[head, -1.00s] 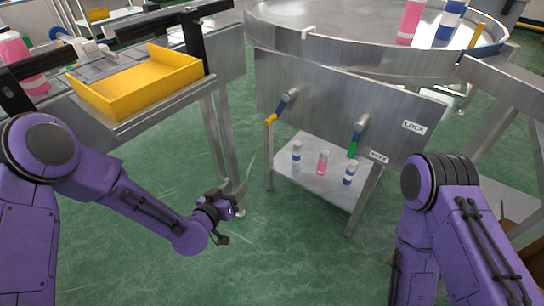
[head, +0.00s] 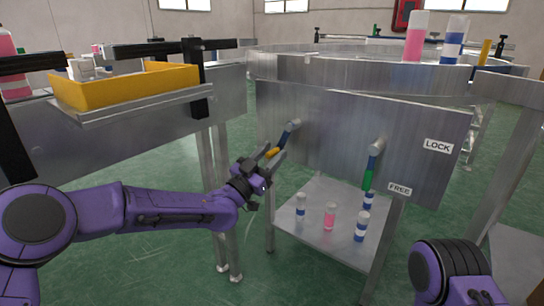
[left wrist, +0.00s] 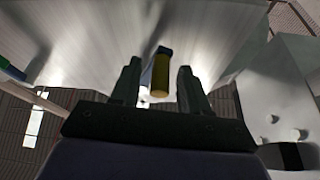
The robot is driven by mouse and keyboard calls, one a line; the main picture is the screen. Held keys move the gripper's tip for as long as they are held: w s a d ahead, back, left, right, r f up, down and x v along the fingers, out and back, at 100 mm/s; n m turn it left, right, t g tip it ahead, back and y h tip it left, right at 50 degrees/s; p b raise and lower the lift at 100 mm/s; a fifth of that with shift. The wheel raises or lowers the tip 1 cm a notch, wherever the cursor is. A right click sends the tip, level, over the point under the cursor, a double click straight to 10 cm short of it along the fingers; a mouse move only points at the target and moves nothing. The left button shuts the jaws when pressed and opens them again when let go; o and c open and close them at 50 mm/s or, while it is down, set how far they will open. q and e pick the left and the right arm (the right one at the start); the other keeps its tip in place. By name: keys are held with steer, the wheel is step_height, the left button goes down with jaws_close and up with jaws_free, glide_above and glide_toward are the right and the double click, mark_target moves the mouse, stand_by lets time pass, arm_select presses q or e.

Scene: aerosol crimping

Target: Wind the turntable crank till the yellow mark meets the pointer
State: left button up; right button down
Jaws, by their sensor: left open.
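The turntable (head: 370,68) stands on a steel frame with a front panel (head: 330,115). Its crank (head: 288,134) sticks out at the panel's left, with a yellow grip (head: 273,152) pointing down and left. My left gripper (head: 270,163) is open at this grip. In the left wrist view the yellow grip (left wrist: 160,76) shows between the two open fingers (left wrist: 157,85), with gaps beside it. A yellow upright piece (head: 485,51) stands by the turntable's right rim; I cannot tell whether it is the mark or the pointer. My right gripper is out of view.
A green-gripped lever (head: 369,178) hangs down near the FREE label (head: 399,189), below LOCK (head: 438,146). Pink and blue-striped cans stand on the turntable and on the lower shelf (head: 335,245). A yellow tray (head: 130,84) sits on the left bench.

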arm_select(q)
steer(key=shift+w+d+r, duration=0.1)
steer(key=shift+w+d, duration=0.05)
steer(key=shift+w, duration=0.1)
jaws_close()
steer(key=shift+w+a+r+m, duration=0.1)
steer(key=shift+a+r+m, duration=0.15)
steer(key=shift+m, duration=0.15)
steer(key=w+a+r+m+g+h, duration=0.1)
steer(key=r+m+g, duration=0.2)
steer(key=m, duration=0.5)
steer(key=w+a+r+m+g+h+p, duration=0.1)
steer(key=a+r+m+g, duration=0.1)
steer(key=r+m+g, duration=0.2)
steer(key=shift+w+a+r+m, duration=0.2)
steer(key=shift+r+m, duration=0.05)
steer(key=shift+m, duration=1.65)
